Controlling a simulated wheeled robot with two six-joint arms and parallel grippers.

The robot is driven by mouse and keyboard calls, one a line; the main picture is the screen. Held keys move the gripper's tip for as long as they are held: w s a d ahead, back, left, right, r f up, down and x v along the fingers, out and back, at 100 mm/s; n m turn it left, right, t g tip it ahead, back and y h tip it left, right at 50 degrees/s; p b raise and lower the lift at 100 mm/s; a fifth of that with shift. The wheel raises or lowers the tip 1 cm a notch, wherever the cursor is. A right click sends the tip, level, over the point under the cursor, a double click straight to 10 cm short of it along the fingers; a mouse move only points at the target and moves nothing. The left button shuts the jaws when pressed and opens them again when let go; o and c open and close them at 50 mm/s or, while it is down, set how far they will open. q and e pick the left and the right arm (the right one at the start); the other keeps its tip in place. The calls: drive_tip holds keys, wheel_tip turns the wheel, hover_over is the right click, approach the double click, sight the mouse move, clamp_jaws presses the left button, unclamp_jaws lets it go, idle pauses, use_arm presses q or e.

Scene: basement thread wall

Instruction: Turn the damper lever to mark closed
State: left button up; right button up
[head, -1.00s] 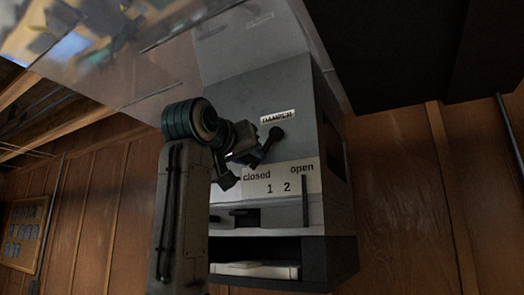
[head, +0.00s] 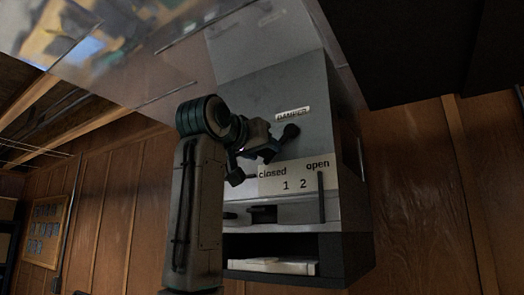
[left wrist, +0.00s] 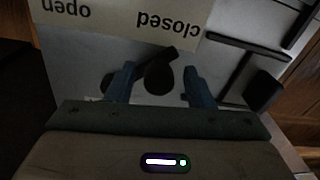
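The dark damper lever sits on the grey cabinet (head: 270,90), between a DAMPER label (head: 292,114) and a white plate (head: 295,177) reading closed, 1, 2 and open. Its round knob (head: 291,131) shows beside my left gripper (head: 252,165), which covers part of the lever. In the left wrist view, the two blue fingers of my left gripper (left wrist: 158,85) stand apart on either side of a dark round knob (left wrist: 158,80), with gaps visible. A dark bar (left wrist: 165,57) runs behind this knob. The lever's exact pointing is hard to tell. My right gripper is out of view.
A dark upright bar (head: 321,197) stands below the word open. Below the plate are a ledge and an open dark recess holding a pale flat object (head: 272,265). Wood-panelled wall (head: 415,190) lies behind. A dark block (head: 430,45) hangs at the upper right.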

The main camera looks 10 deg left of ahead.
use_arm(q)
drive_tip(key=shift+f, duration=0.1)
drive_tip(key=b+v, duration=0.5)
drive_tip(key=v, duration=0.5)
drive_tip(key=shift+s+b, duration=0.3)
drive_tip(key=shift+s, duration=0.1)
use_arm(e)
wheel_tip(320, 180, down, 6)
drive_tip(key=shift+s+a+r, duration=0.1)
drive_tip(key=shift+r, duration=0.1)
use_arm(q)
drive_tip(key=shift+a, duration=0.1)
